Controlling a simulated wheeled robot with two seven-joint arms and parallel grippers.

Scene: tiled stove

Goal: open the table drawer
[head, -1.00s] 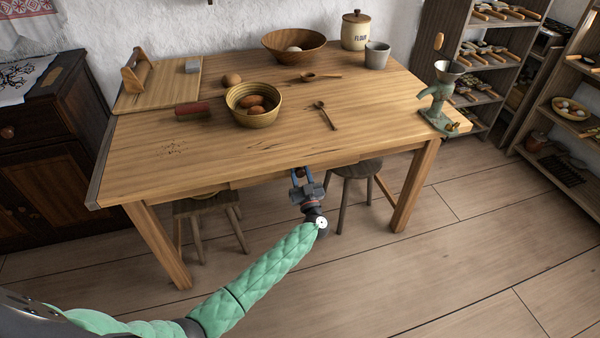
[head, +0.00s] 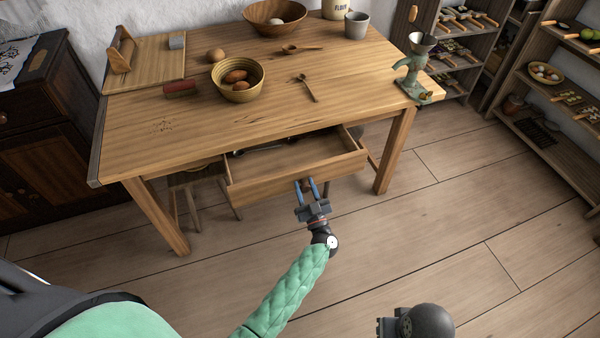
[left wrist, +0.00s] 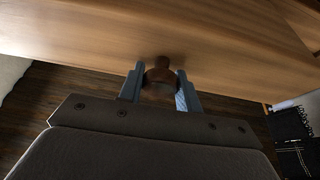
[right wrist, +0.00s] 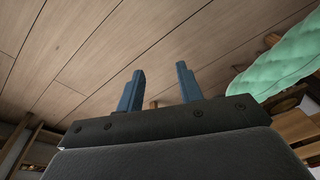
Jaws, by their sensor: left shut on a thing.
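The wooden table (head: 190,117) has its drawer (head: 275,187) pulled partway out at the front; dark utensils lie inside toward the back. My left gripper (head: 306,184) is at the drawer's front, shut on the round brown knob, with a blue finger on each side. The knob (left wrist: 160,78) shows between the fingers in the left wrist view, against the drawer front (left wrist: 220,50). My right gripper (right wrist: 158,88) is open and empty, over the floor in its own wrist view. In the head view only a dark part of my right arm shows at the bottom.
On the table are a bowl with brown eggs (head: 237,88), a larger bowl (head: 275,20), wooden spoons (head: 308,88) and a green grinder (head: 412,75). A stool (head: 190,185) stands under the table. Shelves (head: 555,100) are at the right. The floor in front is clear.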

